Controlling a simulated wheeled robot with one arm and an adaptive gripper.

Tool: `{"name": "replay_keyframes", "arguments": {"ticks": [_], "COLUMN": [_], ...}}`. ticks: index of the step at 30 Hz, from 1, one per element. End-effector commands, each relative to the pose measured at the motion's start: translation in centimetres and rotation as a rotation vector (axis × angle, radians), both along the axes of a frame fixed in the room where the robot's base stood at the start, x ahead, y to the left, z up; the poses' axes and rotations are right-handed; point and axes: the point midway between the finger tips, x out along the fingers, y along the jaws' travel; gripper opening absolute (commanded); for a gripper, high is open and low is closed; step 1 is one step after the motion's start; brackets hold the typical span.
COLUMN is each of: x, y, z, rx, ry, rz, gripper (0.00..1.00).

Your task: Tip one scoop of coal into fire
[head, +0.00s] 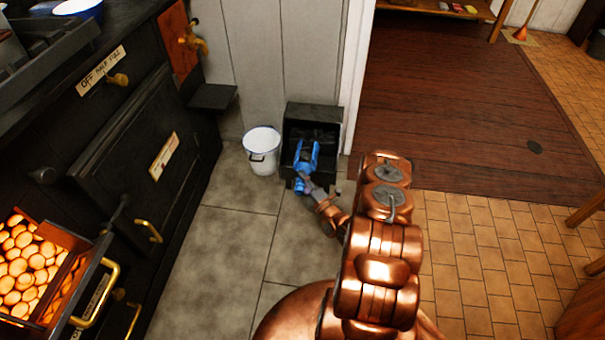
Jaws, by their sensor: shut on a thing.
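My gripper (306,158), with blue parts, is at the end of my copper arm, inside the mouth of a black coal box (299,112) on the floor against the wall. It is shut on what seems to be the scoop's handle; the scoop is too small and dark to make out. Dark coal seems to lie in the box. The fire (24,262) shows as glowing orange round lumps in an open, pulled-out compartment low on the black stove at the lower left, well apart from my gripper.
A white bucket (261,158) stands just left of the coal box. The black stove (160,130) fills the left side, with brass handles sticking out and a small dark ledge (213,97). Grey floor tiles (240,230) between stove and arm are clear. A white post edge stands right of the box.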

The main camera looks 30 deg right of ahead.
Motion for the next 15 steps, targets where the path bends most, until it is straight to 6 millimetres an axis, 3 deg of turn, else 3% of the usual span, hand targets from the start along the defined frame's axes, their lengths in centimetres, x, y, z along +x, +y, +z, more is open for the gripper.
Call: {"name": "replay_keyframes", "arguments": {"ticks": [15], "x": [-2.3], "y": [2.0], "z": [1.5], "rx": [0.000], "ry": [-0.001], "rz": [0.001], "gripper": [0.00]}}
